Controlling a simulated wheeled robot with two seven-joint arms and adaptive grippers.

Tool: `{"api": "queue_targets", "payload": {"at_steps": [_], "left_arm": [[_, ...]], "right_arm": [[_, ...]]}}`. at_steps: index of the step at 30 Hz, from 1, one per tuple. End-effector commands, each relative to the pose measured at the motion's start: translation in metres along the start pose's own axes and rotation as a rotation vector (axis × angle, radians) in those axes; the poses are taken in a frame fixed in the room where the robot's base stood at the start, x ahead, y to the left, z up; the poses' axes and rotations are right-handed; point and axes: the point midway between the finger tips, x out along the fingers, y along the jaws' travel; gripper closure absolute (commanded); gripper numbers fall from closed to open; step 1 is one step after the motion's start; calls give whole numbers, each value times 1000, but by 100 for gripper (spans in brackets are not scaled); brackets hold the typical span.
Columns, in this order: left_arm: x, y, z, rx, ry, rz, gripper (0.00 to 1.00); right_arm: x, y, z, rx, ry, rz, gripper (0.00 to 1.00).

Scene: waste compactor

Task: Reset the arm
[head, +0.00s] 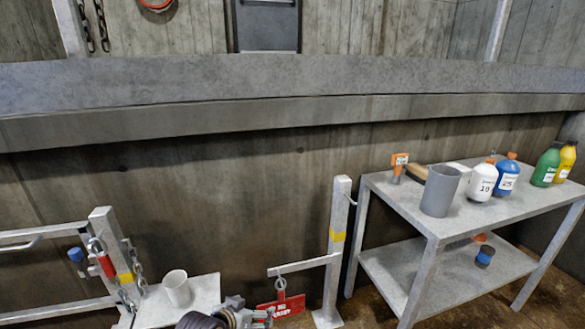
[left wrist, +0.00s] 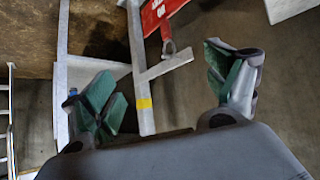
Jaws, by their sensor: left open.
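My left gripper (head: 248,314) shows at the bottom edge of the head view, partly cut off by the frame. In the left wrist view my left gripper (left wrist: 168,92) is open, its two green-padded fingers wide apart with nothing between them held. A grey metal post (head: 337,245) with a yellow band stands right of the gripper in the head view. A short horizontal bar (head: 303,264) juts left from it, with a red tag (head: 282,306) hanging below. The post (left wrist: 138,60) and red tag (left wrist: 160,12) also show in the left wrist view. My right gripper is out of view.
A metal table (head: 395,204) at right holds a grey cup (head: 440,191), several bottles and an orange-handled tool (head: 398,166). A gate rail with a chain and red padlock (head: 106,266) stands at left, near a white cup (head: 177,288) on a small shelf (head: 205,297).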

Motion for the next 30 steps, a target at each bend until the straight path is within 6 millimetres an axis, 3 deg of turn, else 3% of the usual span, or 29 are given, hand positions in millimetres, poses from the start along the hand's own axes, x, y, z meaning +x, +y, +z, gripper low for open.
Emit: {"api": "queue_targets", "payload": {"at_steps": [8, 18, 30], "left_arm": [[-26, -1, 49, -50, -49, -5, 13], [-36, 6, 141, -107, -199, 0, 13], [-46, 22, 205, -139, -309, 19, 13]], "right_arm": [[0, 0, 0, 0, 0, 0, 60], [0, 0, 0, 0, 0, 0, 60], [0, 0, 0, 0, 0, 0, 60]]}}
